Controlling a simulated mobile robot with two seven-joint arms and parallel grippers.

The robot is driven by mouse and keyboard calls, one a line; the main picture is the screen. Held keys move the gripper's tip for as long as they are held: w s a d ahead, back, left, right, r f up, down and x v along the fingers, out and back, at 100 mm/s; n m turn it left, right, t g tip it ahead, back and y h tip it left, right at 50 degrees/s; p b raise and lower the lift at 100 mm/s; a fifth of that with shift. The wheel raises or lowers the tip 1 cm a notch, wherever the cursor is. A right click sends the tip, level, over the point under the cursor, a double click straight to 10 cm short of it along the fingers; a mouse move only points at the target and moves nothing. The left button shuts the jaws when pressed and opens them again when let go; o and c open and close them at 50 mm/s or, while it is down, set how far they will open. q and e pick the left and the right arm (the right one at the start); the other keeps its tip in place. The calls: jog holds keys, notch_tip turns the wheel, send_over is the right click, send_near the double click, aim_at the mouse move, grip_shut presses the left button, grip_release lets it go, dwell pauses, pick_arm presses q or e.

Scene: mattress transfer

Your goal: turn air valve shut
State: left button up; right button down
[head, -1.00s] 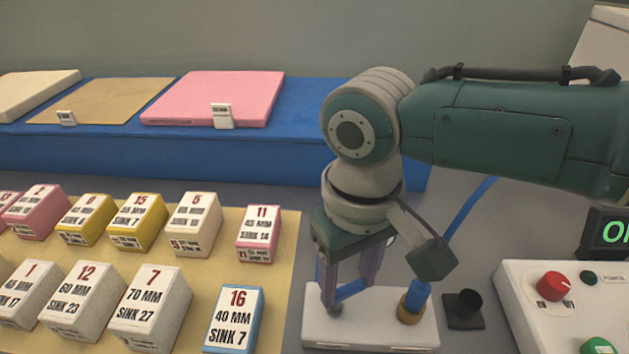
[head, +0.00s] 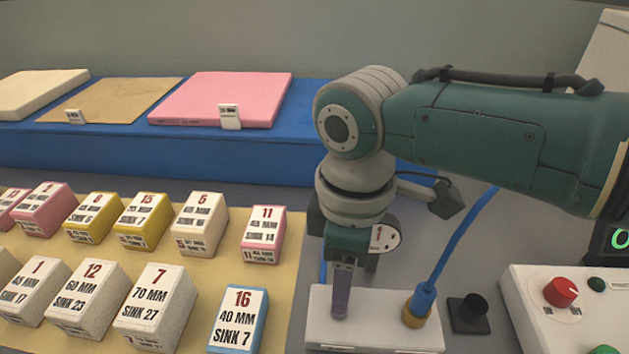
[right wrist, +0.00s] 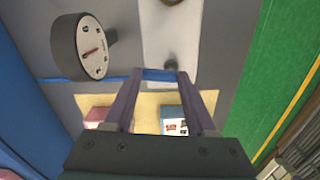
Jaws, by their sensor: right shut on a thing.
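My right gripper (head: 340,312) points down over the white valve block (head: 372,299). Its fingers are shut on the blue valve handle (right wrist: 160,75), which shows as a blue bar between the fingertips in the right wrist view. In the head view the fingers are seen edge-on and hide the handle. A brass fitting (head: 416,316) with a blue hose (head: 457,250) stands at the right end of the block. A round white-faced gauge (head: 386,237) shows behind the gripper, and also in the right wrist view (right wrist: 93,48). My left gripper is not in view.
Numbered foam blocks (head: 155,308) stand on a tan board (head: 280,320) to the left. A black knob (head: 470,311) and a control box (head: 530,290) with a red knob (head: 561,291) are on the right. Behind, a blue platform (head: 200,150) holds a pink pad (head: 225,98).

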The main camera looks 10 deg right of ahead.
jog(key=shift+a+n, duration=0.15)
jog(key=shift+n, duration=0.55)
jog(key=c, duration=1.6)
grip_release()
jog(key=shift+c, duration=1.1)
grip_release()
jog(key=shift+r, duration=0.1)
notch_tip(320, 180, up, 10)
jog(key=p, duration=0.2)
